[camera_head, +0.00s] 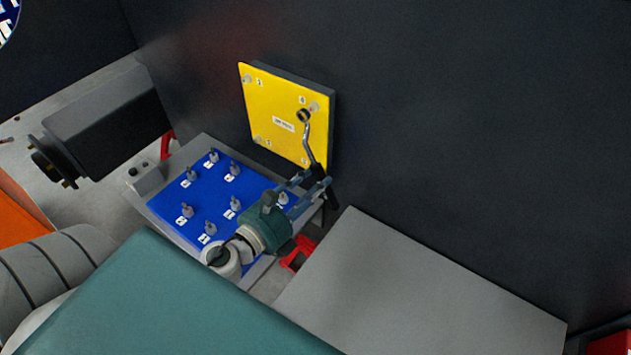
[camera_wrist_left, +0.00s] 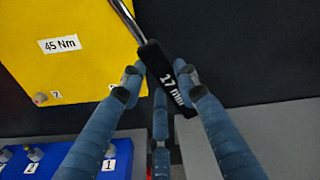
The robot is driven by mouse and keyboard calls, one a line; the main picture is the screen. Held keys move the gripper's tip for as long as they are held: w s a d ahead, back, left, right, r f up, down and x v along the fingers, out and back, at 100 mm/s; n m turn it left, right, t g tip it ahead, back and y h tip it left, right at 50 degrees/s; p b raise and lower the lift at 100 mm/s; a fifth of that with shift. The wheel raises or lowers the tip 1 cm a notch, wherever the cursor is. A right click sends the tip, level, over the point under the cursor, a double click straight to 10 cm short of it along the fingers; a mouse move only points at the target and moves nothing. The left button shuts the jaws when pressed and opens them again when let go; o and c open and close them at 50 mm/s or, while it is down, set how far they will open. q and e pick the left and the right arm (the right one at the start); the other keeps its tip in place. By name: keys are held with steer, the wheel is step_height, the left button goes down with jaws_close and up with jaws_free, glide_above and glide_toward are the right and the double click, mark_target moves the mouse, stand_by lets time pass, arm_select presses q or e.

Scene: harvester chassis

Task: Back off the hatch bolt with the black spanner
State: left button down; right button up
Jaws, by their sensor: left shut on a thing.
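The spanner (camera_head: 309,138) has a bright metal shaft with a ring end, and a black handle marked 17 mm (camera_wrist_left: 165,75) in the left wrist view. My left gripper (camera_head: 311,184) is shut on this handle and holds the spanner up, ring end on top, in front of the yellow hatch (camera_head: 277,108). The ring is just below and left of the hatch's upper right bolt (camera_head: 315,107) in the head view; I cannot tell whether they touch. Other bolts sit at the hatch's upper left (camera_head: 247,79) and lower left (camera_head: 258,140). My right gripper is out of view.
A blue board (camera_head: 176,208) with several numbered grey pegs lies below the hatch. A grey flat surface (camera_head: 420,285) is at the lower right. A dark wall (camera_head: 450,110) stands behind. A dark motor-like block (camera_head: 105,120) is at the left.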

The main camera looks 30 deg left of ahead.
arm_select(q)
steer(key=s+b, duration=0.4)
steer(key=s, duration=0.3)
steer(key=shift+s+a, duration=0.25)
steer(key=shift+w+r, duration=0.1)
stand_by(1.0)
